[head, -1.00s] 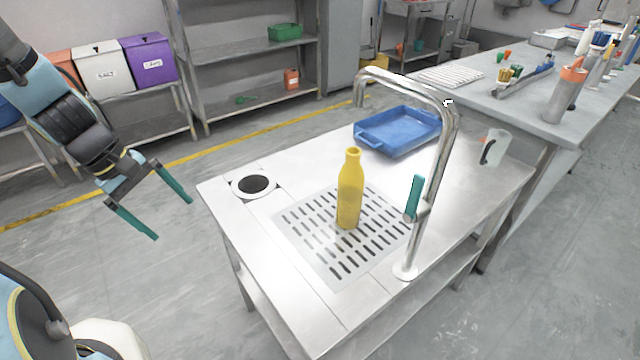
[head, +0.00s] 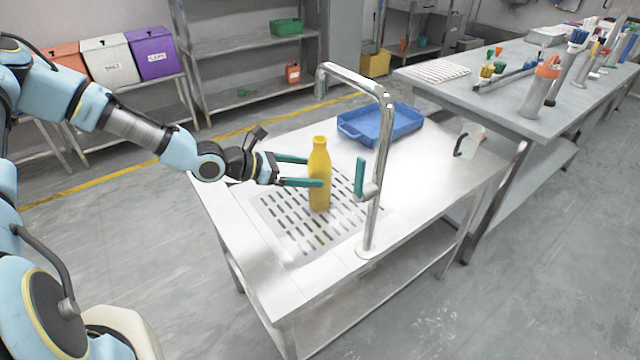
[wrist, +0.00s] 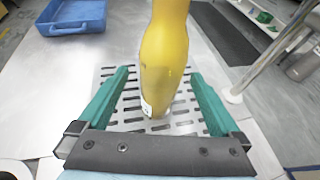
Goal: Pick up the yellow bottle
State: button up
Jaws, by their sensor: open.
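The yellow bottle (head: 319,178) stands upright on the slotted drain grate of the metal table. My gripper (head: 314,171) reaches in from the left at about the height of the bottle's body. Its two green fingers are open, one on each side of the bottle. In the wrist view the yellow bottle (wrist: 165,55) is between the spread fingers of my gripper (wrist: 161,95), with a visible gap on both sides. The bottle's top is cut off in the wrist view.
A metal faucet (head: 379,150) with a green lever (head: 359,177) stands just right of the bottle. A blue tray (head: 398,128) lies behind. A clear pitcher (head: 473,142) stands on the right. The table's front right is bare.

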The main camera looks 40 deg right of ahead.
aim_at(330, 174)
jog(key=shift+x, duration=0.9)
jog(key=p+x, duration=0.2)
jog(key=x, duration=0.2)
jog(key=shift+s+d+p, duration=0.25)
jog(key=shift+d+p, duration=0.05)
jog(key=shift+d, duration=0.05)
jog(key=shift+d+f, duration=0.25)
jog(key=shift+f, duration=0.05)
jog(key=c, duration=1.5)
grip_shut()
jog(key=shift+r, duration=0.2)
